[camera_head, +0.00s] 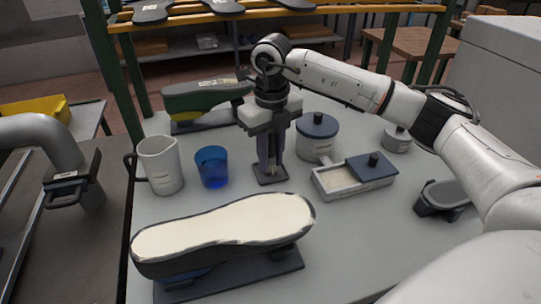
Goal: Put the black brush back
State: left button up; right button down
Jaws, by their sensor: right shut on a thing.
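My right gripper (270,160) points straight down near the middle of the white table, shut on the black brush. The brush is mostly hidden by the fingers and hard to make out. A small dark square base (262,180) sits on the table directly under the fingertips. I cannot tell whether the brush touches this base. My left gripper is not in view.
A white mug (160,165) and a blue cup (212,168) stand left of the gripper. A lidded pot (317,138) and a tray with a dark lid (335,188) are close on the right. A large shoe last with a pale sole (225,232) lies in front. Another last (200,97) stands behind.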

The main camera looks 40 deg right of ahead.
jog(key=shift+f, duration=0.2)
jog(key=c, duration=1.5)
grip_release()
jog(key=shift+r, duration=0.1)
notch_tip(320, 180, up, 12)
jog(key=shift+s+r, duration=0.1)
